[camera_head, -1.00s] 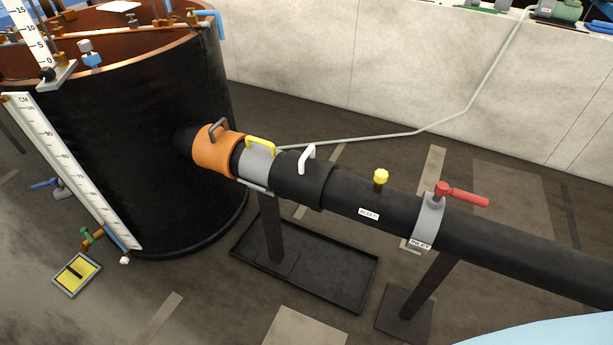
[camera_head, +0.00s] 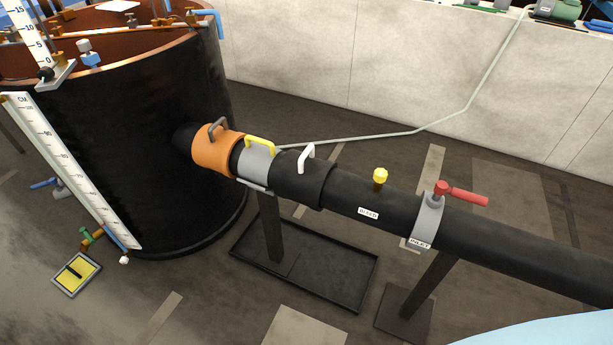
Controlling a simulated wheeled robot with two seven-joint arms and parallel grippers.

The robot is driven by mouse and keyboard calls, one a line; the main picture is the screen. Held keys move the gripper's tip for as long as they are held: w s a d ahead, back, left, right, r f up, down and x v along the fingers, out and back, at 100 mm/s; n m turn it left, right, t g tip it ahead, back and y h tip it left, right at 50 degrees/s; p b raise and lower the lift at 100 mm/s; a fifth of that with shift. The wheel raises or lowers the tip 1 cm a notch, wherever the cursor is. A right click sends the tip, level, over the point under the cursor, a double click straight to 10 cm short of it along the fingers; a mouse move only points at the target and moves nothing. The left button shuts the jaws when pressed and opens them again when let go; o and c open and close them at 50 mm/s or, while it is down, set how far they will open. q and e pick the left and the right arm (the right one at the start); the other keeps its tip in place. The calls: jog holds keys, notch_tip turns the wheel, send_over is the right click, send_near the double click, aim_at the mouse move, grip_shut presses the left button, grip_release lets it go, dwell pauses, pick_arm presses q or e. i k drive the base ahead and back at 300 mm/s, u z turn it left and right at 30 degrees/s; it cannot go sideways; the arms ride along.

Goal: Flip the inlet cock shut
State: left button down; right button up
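The inlet cock (camera_head: 441,188) has a red hub and a red lever (camera_head: 467,197) on top of a grey collar (camera_head: 428,219) around the black pipe (camera_head: 510,250). The lever points right, roughly along the pipe's run. A white label reading INLET (camera_head: 420,243) is on the lower part of the collar. Neither of my grippers shows in the head view, and nothing touches the lever.
The pipe runs left past a yellow knob (camera_head: 381,177), a black sleeve with a white handle (camera_head: 307,157), a grey sleeve with a yellow handle (camera_head: 261,143) and an orange coupling (camera_head: 213,155) to a large black tank (camera_head: 120,130). Posts and a black tray (camera_head: 330,280) stand below.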

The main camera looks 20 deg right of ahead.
aim_at(441, 186)
jog(key=i, duration=1.2)
jog(key=z, duration=1.8)
